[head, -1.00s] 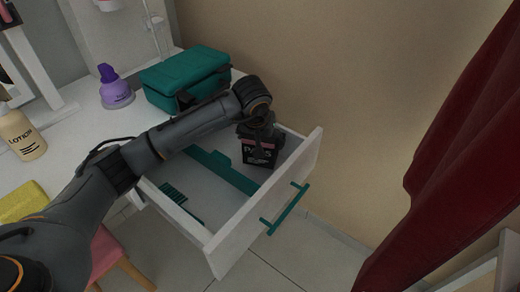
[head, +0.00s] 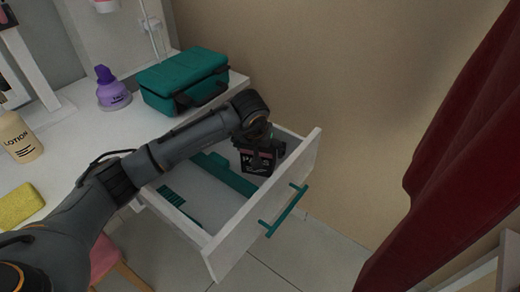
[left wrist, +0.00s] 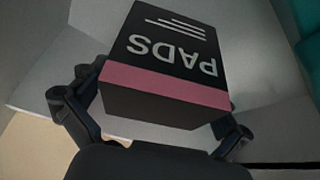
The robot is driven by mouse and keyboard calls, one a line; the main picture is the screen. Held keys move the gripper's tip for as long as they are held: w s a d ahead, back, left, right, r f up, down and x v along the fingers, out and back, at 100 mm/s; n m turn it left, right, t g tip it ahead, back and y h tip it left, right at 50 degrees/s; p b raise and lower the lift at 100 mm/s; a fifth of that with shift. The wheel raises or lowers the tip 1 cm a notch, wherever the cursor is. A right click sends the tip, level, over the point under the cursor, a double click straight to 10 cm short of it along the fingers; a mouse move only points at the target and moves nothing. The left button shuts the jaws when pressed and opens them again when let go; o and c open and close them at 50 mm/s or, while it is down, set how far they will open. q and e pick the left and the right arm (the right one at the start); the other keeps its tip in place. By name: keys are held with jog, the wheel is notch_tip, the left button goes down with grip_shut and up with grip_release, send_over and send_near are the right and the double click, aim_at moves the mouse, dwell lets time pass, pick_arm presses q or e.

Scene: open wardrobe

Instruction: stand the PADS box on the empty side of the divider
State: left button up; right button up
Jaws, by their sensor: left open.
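The black PADS box (head: 257,164) with a pink band is in the open drawer, on the wall side of the teal divider (head: 232,178). My left gripper (head: 258,150) is over the box in the head view. In the left wrist view the box (left wrist: 165,62) sits between the open fingers of the gripper (left wrist: 150,118), its lettering upside down there. I cannot tell whether the fingers touch it or whether its base rests fully on the drawer floor. My right gripper does not show.
A teal comb (head: 173,196) lies on the divider's other side. The white drawer front (head: 240,230) carries a teal handle (head: 283,210). A teal case (head: 184,80), purple bottle (head: 112,92), lotion bottle (head: 20,140) and yellow sponge (head: 18,205) are on the white top. A red curtain (head: 450,160) hangs right.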

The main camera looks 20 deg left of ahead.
pick_arm(q)
jog(key=shift+r, duration=0.25)
jog(key=p+v, duration=0.1)
jog(key=v, duration=0.3)
jog(key=shift+r, duration=0.2)
jog(key=p+v, duration=0.1)
jog(key=v, duration=0.6)
jog(key=shift+s+r, duration=0.15)
jog(key=shift+r, duration=0.05)
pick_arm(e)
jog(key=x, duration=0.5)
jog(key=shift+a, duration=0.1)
